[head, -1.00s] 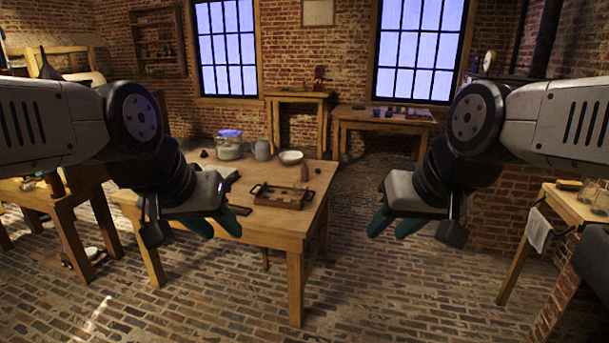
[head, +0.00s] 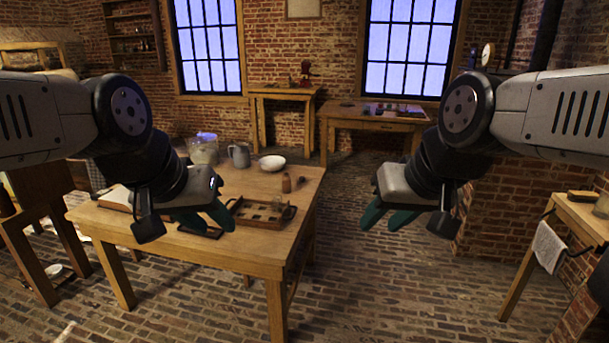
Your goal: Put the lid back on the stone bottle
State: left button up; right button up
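A small brown bottle (head: 286,184), which looks like the stone bottle, stands upright on the wooden table (head: 228,257) behind a shallow tray. A small dark piece (head: 301,181) lies just right of it; I cannot tell if it is the lid. My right gripper (head: 386,217) is over the floor right of the table, fingers also apart and empty. Neither gripper is seen touching the bottle.
The tray (head: 262,221) with dark handles holds small items. A glass jar (head: 203,150), a grey jug (head: 239,155) and a white bowl (head: 272,163) stand at the table's back. A side table (head: 583,214) with a cloth is at right. Brick floor is open between.

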aim_at(287, 180)
jog(key=i, duration=0.2)
jog(key=i+l+u, duration=0.1)
jog(key=l, duration=0.25)
jog(key=i+l, duration=0.35)
jog(key=i+l+u, duration=0.15)
jog(key=l, duration=0.2)
jog(key=i+l+u, duration=0.1)
jog(key=i+l, duration=0.35)
jog(key=l, duration=0.3)
jog(key=i+l+u, duration=0.15)
jog(key=l, duration=0.25)
jog(key=i+l+u, duration=0.35)
jog(key=i+l, duration=0.3)
jog(key=i, duration=0.15)
jog(key=i+j, duration=0.1)
jog(key=i, duration=0.2)
jog(key=i+j+u, duration=0.15)
jog(key=i, duration=0.15)
